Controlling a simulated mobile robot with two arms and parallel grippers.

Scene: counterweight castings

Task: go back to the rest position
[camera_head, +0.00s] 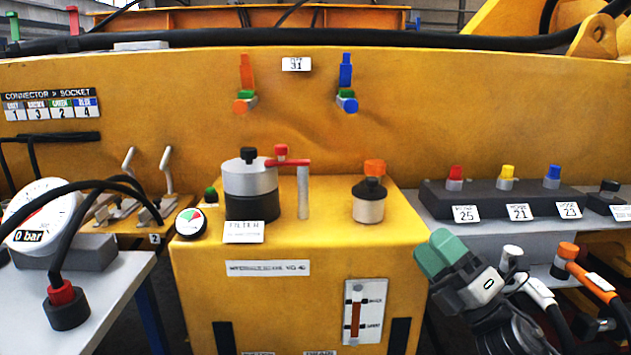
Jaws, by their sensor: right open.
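My right gripper (439,253) is at the lower right in the head view, with green fingertips pointing up and to the left. It is open, and no object shows between its fingers. It hangs just right of the yellow hydraulic tank (205,290), in front of a grey ledge. I cannot tell whether it touches the tank's side. My left gripper is not in view.
On the tank stand a filter housing (250,205) with a red-handled lever and an orange-capped filler (369,205). Right of my gripper are hose connectors, one orange (590,280). A dark socket block (500,200) lies behind. A pressure gauge (45,215) stands left.

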